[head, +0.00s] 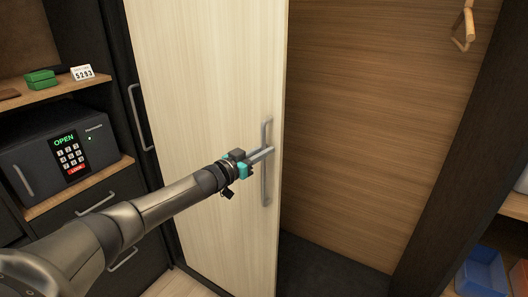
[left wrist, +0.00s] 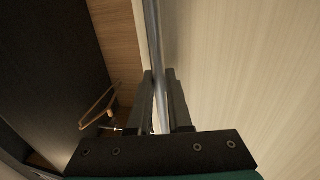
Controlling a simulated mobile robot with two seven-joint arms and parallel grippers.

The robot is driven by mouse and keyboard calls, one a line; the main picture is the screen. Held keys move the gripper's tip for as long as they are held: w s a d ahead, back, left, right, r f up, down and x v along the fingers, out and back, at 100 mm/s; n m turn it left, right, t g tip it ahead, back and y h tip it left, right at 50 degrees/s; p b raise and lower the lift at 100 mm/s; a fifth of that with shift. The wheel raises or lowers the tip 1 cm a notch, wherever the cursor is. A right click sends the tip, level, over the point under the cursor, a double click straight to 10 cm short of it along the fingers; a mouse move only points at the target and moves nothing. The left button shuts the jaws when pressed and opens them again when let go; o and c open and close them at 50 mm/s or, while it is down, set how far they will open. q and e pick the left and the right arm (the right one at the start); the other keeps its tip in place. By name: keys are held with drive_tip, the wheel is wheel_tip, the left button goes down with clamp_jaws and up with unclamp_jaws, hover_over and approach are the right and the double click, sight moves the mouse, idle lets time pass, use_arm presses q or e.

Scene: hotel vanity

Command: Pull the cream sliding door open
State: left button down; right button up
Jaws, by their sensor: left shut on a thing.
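The cream sliding door (head: 205,95) stands upright in the middle of the head view. It covers the left part of the wardrobe, and the right part stands open. A vertical grey bar handle (head: 265,190) is near the door's right edge. My left gripper (head: 268,151) is shut on this handle at about mid-height. In the left wrist view, the fingers (left wrist: 161,80) lie on either side of the handle bar (left wrist: 175,85), with the cream door (left wrist: 250,70) to the right. My right gripper is in neither view.
A dark safe (head: 50,150) reading OPEN sits on a shelf at the left, above drawers. A wooden hanger (head: 464,28) hangs at the upper right. A blue bin (head: 482,272) is at the lower right.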

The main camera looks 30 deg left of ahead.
use_arm(q)
drive_tip(key=c, duration=0.8)
unclamp_jaws()
drive_tip(key=shift+c, duration=0.2)
drive_tip(key=s+a+p, duration=0.1)
drive_tip(key=s+a, duration=0.2)
drive_tip(key=s, duration=1.2)
drive_tip(key=shift+p, duration=0.3)
drive_tip(key=shift+w, duration=0.1)
